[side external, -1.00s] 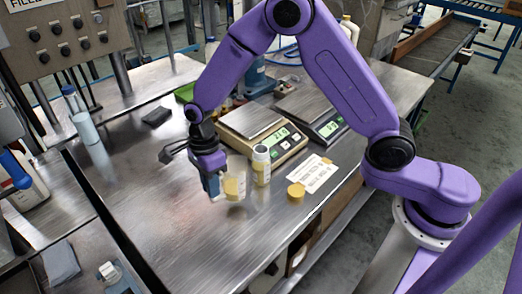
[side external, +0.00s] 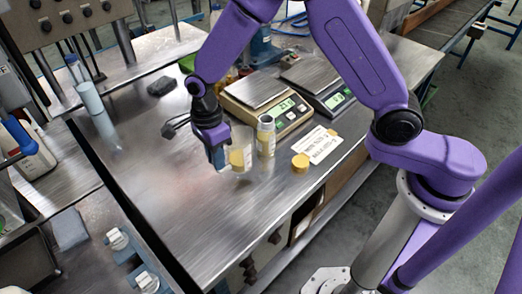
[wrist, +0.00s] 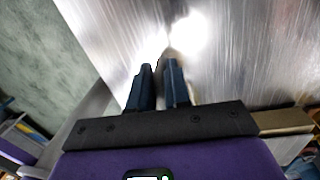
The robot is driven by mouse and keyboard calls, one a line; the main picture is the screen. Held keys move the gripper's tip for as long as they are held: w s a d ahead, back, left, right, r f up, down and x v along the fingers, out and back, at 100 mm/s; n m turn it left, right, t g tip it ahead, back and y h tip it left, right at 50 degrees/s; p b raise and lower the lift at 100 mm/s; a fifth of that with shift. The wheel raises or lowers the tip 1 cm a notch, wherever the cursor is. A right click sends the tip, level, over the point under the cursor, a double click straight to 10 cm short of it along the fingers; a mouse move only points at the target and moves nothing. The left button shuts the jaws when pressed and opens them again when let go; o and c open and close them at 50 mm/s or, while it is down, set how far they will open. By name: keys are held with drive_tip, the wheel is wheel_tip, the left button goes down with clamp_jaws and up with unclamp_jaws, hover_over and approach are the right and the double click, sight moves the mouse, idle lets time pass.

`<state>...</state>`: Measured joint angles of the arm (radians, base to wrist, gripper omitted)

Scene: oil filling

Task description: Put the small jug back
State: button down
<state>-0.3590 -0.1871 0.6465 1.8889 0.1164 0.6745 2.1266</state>
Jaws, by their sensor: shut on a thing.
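The small jug (side external: 240,157) is clear and holds some yellow liquid. In the side view it is upright, in front of the near scale. My gripper (side external: 220,163) is at its left side, shut on it. I cannot tell whether the jug's base touches the table. In the wrist view the fingers (wrist: 158,85) are close together with a narrow gap, and the jug itself is not clearly seen there.
A bottle (side external: 266,138) stands just right of the jug. A yellow lid (side external: 300,163) and a printed card (side external: 322,145) lie farther right. Two scales (side external: 268,118) (side external: 332,103) stand behind. The steel table (side external: 165,195) is clear to the left and front.

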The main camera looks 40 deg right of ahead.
drive_tip(key=s+r, duration=0.3)
drive_tip(key=s, duration=0.4)
drive_tip(key=shift+n, duration=0.3)
drive_tip(key=shift+s+a+f, duration=0.1)
drive_tip(key=shift+a+f, duration=0.05)
drive_tip(key=shift+f, duration=1.1)
drive_tip(key=shift+a+f, duration=0.15)
drive_tip(key=shift+f, duration=1.1)
drive_tip(key=shift+s+a+f, duration=0.1)
drive_tip(key=shift+a+f, duration=0.05)
drive_tip(key=shift+f, duration=1.1)
drive_tip(key=c, duration=1.1)
unclamp_jaws()
drive_tip(key=shift+f, duration=0.1)
drive_tip(key=r, duration=1.2)
drive_tip(key=shift+w+d+r, duration=0.15)
drive_tip(key=shift+w+d, duration=0.05)
drive_tip(key=shift+w, duration=0.2)
